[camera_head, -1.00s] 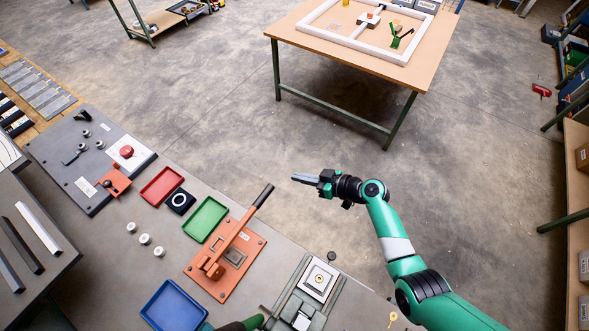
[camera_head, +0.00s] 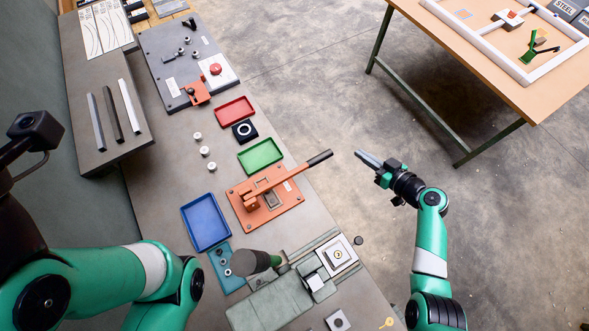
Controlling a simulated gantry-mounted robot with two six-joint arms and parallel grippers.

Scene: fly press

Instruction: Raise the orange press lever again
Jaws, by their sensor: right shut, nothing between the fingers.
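The orange press (camera_head: 284,200) stands on the grey bench beside the green tray. Its orange lever (camera_head: 284,179) slants from the pivot up and right in the picture, and its dark grip (camera_head: 320,158) reaches the bench edge. How high the lever stands is hard to judge from above. My right gripper (camera_head: 364,158) is shut and empty, right of the grip and apart from it, seen over the floor beyond the bench.
A red tray (camera_head: 234,111), green tray (camera_head: 260,155) and blue tray (camera_head: 184,222) sit near the press. A plate with a red button (camera_head: 215,69) is farther back. A wooden table (camera_head: 500,85) stands at right.

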